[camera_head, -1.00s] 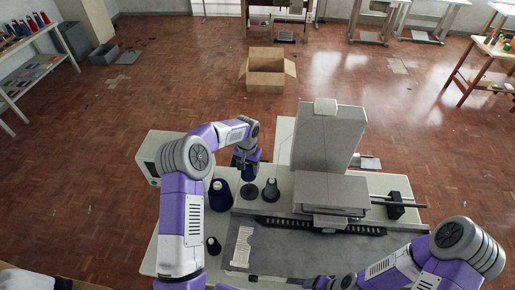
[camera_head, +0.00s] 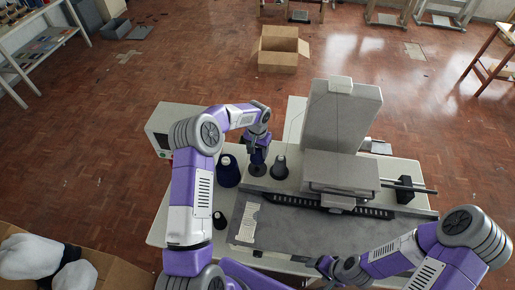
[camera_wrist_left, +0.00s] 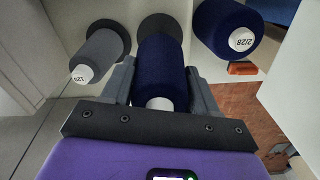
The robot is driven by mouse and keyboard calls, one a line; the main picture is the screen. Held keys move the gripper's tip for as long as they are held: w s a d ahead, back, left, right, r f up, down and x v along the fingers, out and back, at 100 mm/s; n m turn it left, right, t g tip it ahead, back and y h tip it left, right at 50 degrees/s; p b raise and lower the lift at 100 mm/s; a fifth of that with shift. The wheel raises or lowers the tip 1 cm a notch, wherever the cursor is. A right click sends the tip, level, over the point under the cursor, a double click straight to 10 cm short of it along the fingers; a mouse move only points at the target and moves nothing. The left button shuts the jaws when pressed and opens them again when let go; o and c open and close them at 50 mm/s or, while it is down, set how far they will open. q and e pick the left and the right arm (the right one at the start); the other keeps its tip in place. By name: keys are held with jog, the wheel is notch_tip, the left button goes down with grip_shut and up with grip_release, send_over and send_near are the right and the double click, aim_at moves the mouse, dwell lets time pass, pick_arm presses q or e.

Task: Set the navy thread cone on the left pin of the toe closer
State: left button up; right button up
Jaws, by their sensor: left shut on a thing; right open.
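My left gripper (camera_head: 258,146) is shut on a navy thread cone (camera_wrist_left: 162,72), one finger on each side of it in the left wrist view. In the head view the held navy cone (camera_head: 258,157) is upright over a dark round disc (camera_head: 257,171) of the toe closer. The disc also shows behind the cone in the left wrist view (camera_wrist_left: 163,24). The cone hides any pin there, and I cannot tell whether it touches the disc. My right gripper (camera_head: 325,266) is open and empty near the front edge of the table.
A second navy cone (camera_head: 228,172) stands left of the disc, and a dark grey cone (camera_head: 280,168) stands close on its right. A small dark cone (camera_head: 219,220) stands nearer. The grey machine head (camera_head: 338,125) rises on the right. A control box (camera_head: 172,127) is at left.

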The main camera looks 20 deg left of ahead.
pick_arm(q)
notch_tip(320, 180, down, 2)
jog(key=shift+f+b, duration=0.15)
jog(key=shift+b, duration=0.25)
jog(key=shift+f+b, duration=1.45)
jog(key=shift+f, duration=0.05)
jog(key=shift+f+b, duration=0.45)
jog(key=shift+f, duration=0.05)
jog(key=o, duration=1.2)
notch_tip(320, 180, up, 8)
jog(key=shift+f+b, duration=0.2)
jog(key=shift+b, duration=0.1)
